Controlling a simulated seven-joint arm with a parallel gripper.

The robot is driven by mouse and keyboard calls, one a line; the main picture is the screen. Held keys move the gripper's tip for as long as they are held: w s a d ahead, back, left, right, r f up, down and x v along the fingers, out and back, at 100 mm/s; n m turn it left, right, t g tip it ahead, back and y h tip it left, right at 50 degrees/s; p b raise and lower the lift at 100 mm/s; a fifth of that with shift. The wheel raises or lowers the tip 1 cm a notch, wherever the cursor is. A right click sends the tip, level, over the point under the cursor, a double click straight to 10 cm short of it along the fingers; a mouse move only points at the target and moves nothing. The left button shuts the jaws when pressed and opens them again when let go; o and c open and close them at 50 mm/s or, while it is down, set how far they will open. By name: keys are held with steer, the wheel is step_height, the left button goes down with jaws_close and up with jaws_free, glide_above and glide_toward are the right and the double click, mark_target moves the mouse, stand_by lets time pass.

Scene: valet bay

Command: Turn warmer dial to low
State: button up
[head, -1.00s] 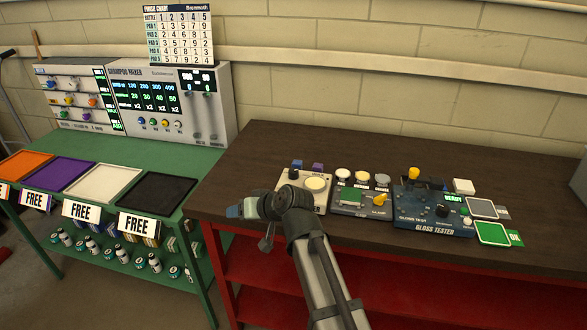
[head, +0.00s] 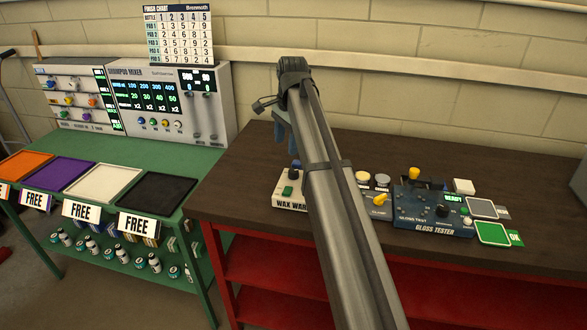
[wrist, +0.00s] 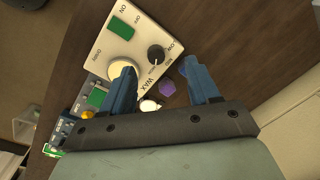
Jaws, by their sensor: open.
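The wax warmer (head: 281,199) is a white box on the dark bench, partly hidden by my arm in the head view. In the wrist view its top (wrist: 136,45) shows a green switch (wrist: 121,28) marked ON and OFF, a round cream pad (wrist: 122,70) and a black dial (wrist: 156,53). Small lettering surrounds the dial; its setting is too small to read surely. My gripper (wrist: 157,64) is open and empty, its blue fingers on either side of the dial in that picture, apparently above it. In the head view one blue finger (head: 283,133) shows beside the arm.
The gloss tester (head: 434,207) and a unit with a yellow knob (head: 381,200) stand to the right. The bench's back right is clear.

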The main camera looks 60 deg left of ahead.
mark_target(293, 171)
steer(key=f, duration=0.3)
steer(key=w+f+m, duration=0.1)
steer(key=f, duration=0.3)
steer(key=w+f+m+h, duration=0.1)
steer(key=f, duration=0.3)
steer(key=shift+w+a, duration=0.1)
steer(key=shift+w, duration=0.1)
stand_by(0.4)
steer(key=c, duration=1)
